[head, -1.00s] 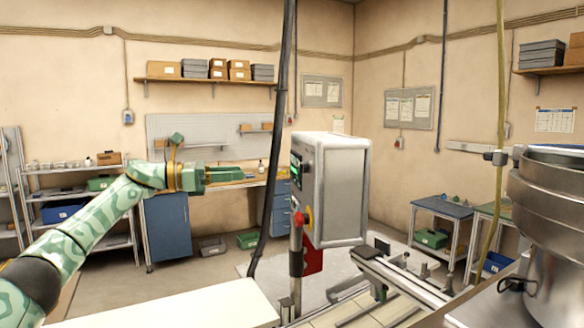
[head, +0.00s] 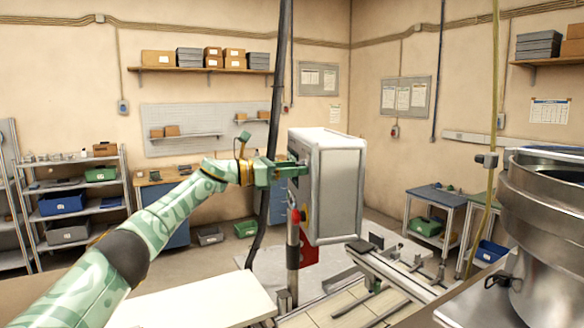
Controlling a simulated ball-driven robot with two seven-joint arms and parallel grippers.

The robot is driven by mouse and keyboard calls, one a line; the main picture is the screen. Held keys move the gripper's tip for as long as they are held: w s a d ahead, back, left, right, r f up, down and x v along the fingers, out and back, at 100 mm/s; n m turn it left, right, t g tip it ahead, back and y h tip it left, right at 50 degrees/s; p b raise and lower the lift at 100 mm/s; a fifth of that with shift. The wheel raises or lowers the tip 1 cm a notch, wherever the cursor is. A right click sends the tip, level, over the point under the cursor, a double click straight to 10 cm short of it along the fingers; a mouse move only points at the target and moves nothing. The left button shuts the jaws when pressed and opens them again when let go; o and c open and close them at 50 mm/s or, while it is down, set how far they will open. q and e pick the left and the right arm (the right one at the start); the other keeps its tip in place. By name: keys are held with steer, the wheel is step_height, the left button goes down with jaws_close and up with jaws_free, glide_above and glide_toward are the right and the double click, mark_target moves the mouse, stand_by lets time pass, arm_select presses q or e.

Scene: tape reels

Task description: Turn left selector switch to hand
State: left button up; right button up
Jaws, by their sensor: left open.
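A grey control box (head: 335,185) stands on a post right of centre in the head view. Its control face points left and is seen nearly edge-on. My left gripper (head: 292,169), at the end of the green patterned arm, is open with its fingertips at the upper part of that face. The fingers cover the selector switches, so I cannot see them or their setting, nor tell whether the fingers touch one. A red and yellow button (head: 305,214) shows lower on the face. My right gripper is not in view.
A dark cable (head: 275,110) hangs beside my left gripper, left of the box. A white tabletop (head: 195,305) lies in front, and a steel vessel (head: 545,215) stands at the right.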

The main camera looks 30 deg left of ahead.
arm_select(q)
steer(key=shift+c, duration=0.9)
steer(key=c, duration=0.8)
steer(key=shift+r, duration=0.1)
steer(key=shift+r+n+g+p, duration=0.15)
steer(key=shift+n+g+p, duration=0.25)
steer(key=shift+n+p, duration=2.4)
steer(key=shift+r+n+g+p, duration=0.1)
steer(key=shift+n+g+p, duration=0.3)
steer(key=shift+n+p, duration=2.35)
steer(key=shift+n+b, duration=0.95)
steer(key=shift+n, duration=0.1)
